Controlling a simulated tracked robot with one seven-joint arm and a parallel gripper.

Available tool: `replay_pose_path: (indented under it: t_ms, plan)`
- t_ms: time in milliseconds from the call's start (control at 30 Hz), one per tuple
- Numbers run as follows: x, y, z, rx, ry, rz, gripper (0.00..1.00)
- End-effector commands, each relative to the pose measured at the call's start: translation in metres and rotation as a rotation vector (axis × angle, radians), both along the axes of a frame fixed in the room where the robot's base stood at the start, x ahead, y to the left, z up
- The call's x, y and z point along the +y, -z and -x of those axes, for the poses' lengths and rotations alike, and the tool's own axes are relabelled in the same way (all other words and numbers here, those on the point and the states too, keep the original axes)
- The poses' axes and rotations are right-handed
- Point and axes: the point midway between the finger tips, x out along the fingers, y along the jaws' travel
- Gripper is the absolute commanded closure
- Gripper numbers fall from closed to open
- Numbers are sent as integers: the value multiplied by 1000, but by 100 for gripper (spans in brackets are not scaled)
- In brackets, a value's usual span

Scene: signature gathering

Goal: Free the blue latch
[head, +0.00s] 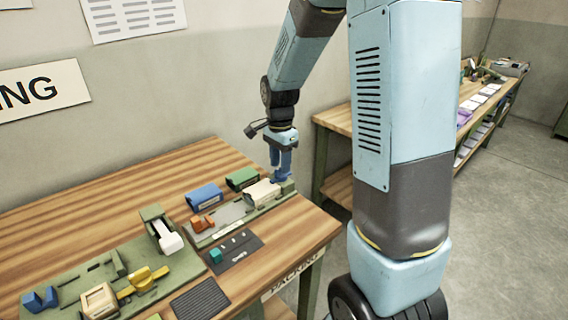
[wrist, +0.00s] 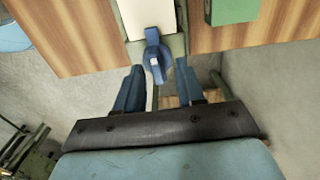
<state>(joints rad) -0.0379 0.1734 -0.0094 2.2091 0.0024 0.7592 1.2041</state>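The blue latch (wrist: 153,58) is a round knob with a raised lever bar. It sits at the end of a narrow green fixture, next to a white block (wrist: 145,14). In the head view the latch (head: 283,176) is at the right end of the fixture near the table edge. My gripper (head: 281,168) points down right over it. In the wrist view my gripper (wrist: 159,68) is open, with its two blue fingers apart on either side of the latch. I cannot tell whether either finger touches it. The white block also shows in the head view (head: 262,192).
A green box (head: 241,178) and a blue box (head: 205,196) stand behind the fixture. An orange piece (head: 203,223) sits at its left end. A larger green board (head: 75,287) with a yellow latch (head: 143,282) lies at left. Bare tabletop (head: 100,215) is at the back.

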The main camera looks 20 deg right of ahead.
Motion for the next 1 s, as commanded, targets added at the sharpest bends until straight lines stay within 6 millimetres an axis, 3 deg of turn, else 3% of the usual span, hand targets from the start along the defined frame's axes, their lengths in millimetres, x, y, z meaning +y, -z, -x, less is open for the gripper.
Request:
replay_pose_path:
  t_ms: [433,833,1000]
  plan:
    - [0,10,0,0,0,0,62]
    - [-1,10,0,-1,1,0,99]
    - [0,9,-1,-4,1,-1,100]
